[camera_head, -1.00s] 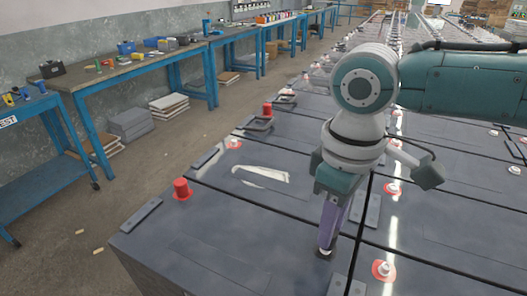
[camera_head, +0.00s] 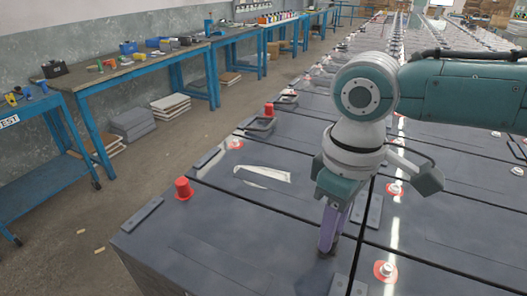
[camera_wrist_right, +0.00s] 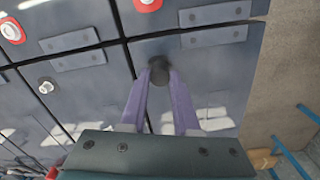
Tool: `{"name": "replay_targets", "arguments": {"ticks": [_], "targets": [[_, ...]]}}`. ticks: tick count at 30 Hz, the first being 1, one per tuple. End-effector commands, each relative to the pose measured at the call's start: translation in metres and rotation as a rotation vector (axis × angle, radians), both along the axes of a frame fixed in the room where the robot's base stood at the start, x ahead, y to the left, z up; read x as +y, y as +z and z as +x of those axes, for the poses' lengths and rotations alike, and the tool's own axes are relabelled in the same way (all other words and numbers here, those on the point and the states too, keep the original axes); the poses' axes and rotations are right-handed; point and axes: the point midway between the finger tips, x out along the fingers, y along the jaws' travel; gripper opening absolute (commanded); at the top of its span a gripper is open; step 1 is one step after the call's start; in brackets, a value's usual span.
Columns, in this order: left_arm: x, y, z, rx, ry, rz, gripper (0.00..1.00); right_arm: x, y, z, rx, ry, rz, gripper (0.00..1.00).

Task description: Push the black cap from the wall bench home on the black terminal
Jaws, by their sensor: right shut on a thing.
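My right gripper (camera_head: 328,247) points down at the near battery top (camera_head: 222,250), with its purple fingers shut on the black cap. In the right wrist view the dark round cap (camera_wrist_right: 160,73) sits between the fingertips (camera_wrist_right: 159,88). The cap is at the battery's surface, near a grey bar (camera_wrist_right: 178,44). The black terminal is not visible; the cap and fingers cover that spot. I cannot tell how far the cap is down. My left gripper is not in view.
A red cap (camera_head: 184,189) stands at the left of the near battery, and another (camera_head: 269,109) farther back. A bare terminal with a red ring (camera_head: 386,270) is to the gripper's right.

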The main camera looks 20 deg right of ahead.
Motion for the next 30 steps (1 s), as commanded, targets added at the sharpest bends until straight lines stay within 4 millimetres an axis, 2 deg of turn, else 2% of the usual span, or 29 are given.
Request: {"name": "replay_targets", "arguments": {"ticks": [22,23,30], "targets": [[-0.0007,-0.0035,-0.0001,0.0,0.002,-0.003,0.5,0.0,-0.0067,-0.0004,0.001,0.0,0.0,0.0],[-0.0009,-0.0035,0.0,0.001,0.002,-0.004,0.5,0.0,-0.0068,-0.0004,0.001,0.0,0.0,0.31],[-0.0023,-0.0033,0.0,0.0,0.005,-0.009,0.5,0.0,-0.0065,-0.0002,0.001,0.0,0.0,0.58]]}}
